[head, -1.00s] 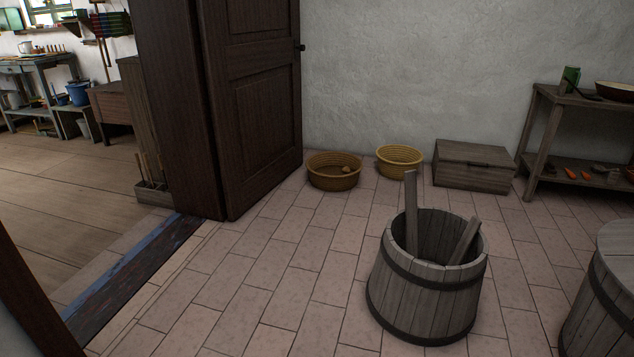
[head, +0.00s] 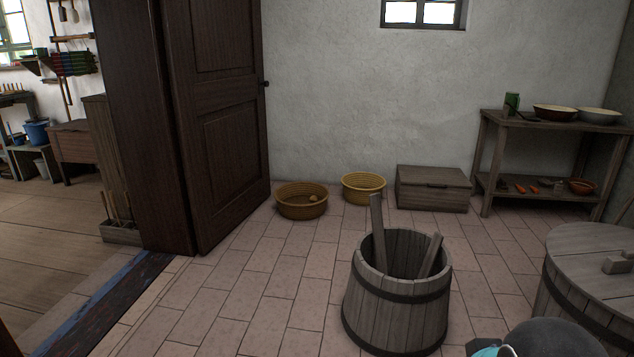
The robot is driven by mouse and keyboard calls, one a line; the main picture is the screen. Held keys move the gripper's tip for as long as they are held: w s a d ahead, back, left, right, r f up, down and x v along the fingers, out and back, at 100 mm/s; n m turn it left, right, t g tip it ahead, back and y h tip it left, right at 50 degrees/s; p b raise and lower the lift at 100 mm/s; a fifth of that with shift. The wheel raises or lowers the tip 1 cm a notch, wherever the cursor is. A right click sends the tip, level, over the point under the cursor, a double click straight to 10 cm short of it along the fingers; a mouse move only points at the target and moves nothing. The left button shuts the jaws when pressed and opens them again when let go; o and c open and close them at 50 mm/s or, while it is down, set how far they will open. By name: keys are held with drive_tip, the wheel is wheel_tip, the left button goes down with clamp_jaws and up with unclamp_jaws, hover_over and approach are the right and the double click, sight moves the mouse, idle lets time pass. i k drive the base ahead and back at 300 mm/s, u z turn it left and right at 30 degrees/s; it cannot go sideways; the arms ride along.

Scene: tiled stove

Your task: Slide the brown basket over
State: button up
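The brown basket (head: 302,202) is a round, low woven basket on the tiled floor near the back wall, just right of the open dark door. Part of my arm shows at the bottom right edge of the head view. My gripper is not in view.
A wooden tub (head: 396,300) with two planks stands on the floor in front. A wooden chest (head: 433,188) and a shelf table (head: 548,125) line the back wall. A lidded barrel (head: 590,270) stands at right. The open door (head: 220,120) is left; tiles before the baskets are clear.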

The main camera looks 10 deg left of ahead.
sight(299, 193)
drive_tip(key=u, duration=0.85)
drive_tip(key=i, duration=1.05)
drive_tip(key=u, duration=0.75)
drive_tip(key=i, duration=1.6)
drive_tip(key=z, duration=0.9)
drive_tip(key=i, duration=1.2)
drive_tip(key=z, duration=0.8)
